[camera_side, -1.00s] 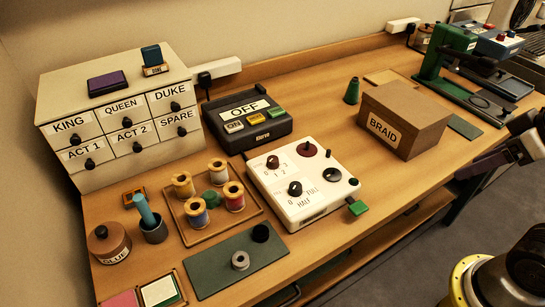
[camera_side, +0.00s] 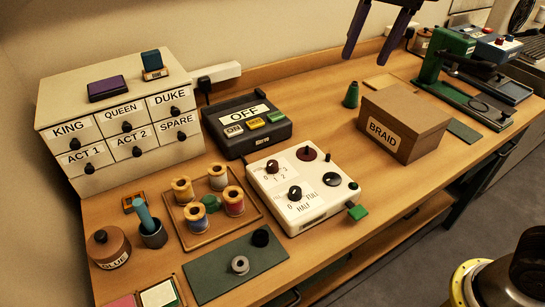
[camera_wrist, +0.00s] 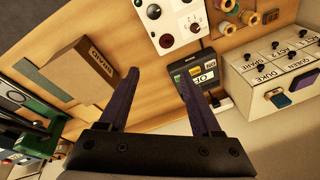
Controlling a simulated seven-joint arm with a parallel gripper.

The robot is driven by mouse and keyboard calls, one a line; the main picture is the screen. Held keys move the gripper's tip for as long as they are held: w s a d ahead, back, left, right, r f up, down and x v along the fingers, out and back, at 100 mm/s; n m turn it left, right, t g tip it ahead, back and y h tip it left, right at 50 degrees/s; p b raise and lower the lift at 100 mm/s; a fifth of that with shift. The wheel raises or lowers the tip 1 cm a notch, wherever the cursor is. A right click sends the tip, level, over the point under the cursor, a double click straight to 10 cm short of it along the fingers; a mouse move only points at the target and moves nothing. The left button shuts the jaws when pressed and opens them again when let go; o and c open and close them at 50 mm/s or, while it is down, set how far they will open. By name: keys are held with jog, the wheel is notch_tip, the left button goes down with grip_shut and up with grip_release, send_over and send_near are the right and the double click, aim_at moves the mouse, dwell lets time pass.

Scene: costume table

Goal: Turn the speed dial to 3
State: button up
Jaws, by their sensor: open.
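The white control panel (camera_side: 318,211) stands mid-table and shows partly at the top of the wrist view (camera_wrist: 180,38). Its dark red knob (camera_side: 273,166) has a scale beside it with small figures including 0, 1 and 2; where it points is too small to tell. A black knob (camera_side: 295,193) sits by the 0, HALF, FULL scale. My gripper (camera_side: 366,58) is open and empty, high above the back of the table, to the right of the panel and apart from it. Its two purple fingers also show in the wrist view (camera_wrist: 157,74).

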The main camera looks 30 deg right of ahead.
jog(key=w+a+f+g, duration=0.1)
jog(key=w+a+f, duration=0.4)
jog(key=w+a, duration=0.2)
jog(key=n+g, duration=0.2)
send_over(273, 163)
notch_tip(273, 163, down, 8)
jog(key=shift+h, duration=0.3)
notch_tip(273, 163, down, 14)
jog(key=shift+w+r, duration=0.1)
jog(key=shift+r, duration=0.15)
jog(key=shift+c, duration=0.3)
grip_shut()
